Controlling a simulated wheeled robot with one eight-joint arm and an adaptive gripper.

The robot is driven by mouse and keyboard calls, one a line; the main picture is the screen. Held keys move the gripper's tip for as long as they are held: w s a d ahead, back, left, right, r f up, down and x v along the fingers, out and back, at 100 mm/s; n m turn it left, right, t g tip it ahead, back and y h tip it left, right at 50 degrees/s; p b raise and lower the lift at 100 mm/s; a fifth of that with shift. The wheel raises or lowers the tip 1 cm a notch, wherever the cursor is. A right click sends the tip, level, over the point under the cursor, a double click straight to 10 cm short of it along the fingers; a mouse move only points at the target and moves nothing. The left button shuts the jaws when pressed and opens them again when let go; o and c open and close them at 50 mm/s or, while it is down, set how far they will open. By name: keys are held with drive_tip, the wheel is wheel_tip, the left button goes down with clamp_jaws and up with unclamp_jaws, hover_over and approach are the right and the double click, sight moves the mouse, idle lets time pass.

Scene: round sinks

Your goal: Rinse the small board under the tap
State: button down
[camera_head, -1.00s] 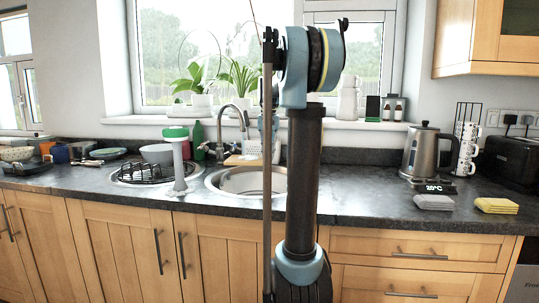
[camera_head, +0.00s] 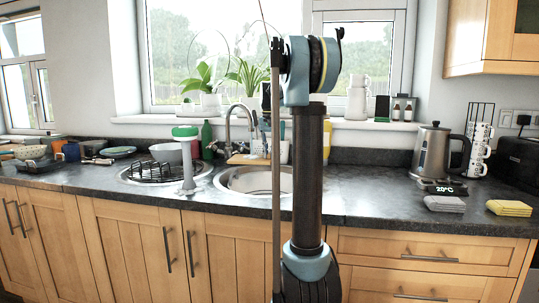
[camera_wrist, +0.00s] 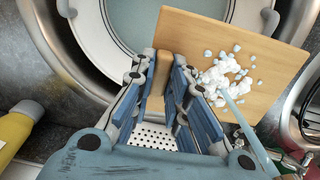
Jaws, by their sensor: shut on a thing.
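The small wooden board (camera_wrist: 260,62) is tan and square-edged in the wrist view. The board is above the counter, partly over the round sink (camera_wrist: 95,35). In the head view, light wood (camera_head: 242,160) shows at the back of the sink (camera_head: 228,182), below the grey tap (camera_head: 229,118). My arm hides my gripper there.
A second round basin (camera_head: 140,178) with a black rack is on the left, beside a white stand with a green top (camera_head: 187,158). A green bottle (camera_head: 206,140) stands behind. A white perforated holder (camera_wrist: 155,136) sits close below my fingers.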

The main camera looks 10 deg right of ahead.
drive_tip(key=shift+w+d, duration=0.1)
drive_tip(key=shift+d, duration=0.1)
idle(0.6)
drive_tip(key=shift+w+d, duration=0.1)
drive_tip(key=shift+d, duration=0.2)
drive_tip(key=s+d, duration=0.2)
drive_tip(key=s, duration=0.5)
drive_tip(key=shift+s+d, duration=0.25)
drive_tip(key=shift+s, duration=0.05)
idle(0.6)
idle(0.5)
idle(0.7)
drive_tip(key=s+d+r, duration=0.1)
drive_tip(key=s+r, duration=0.3)
drive_tip(key=shift+s+d, duration=0.25)
drive_tip(key=shift+s, duration=0.15)
idle(0.6)
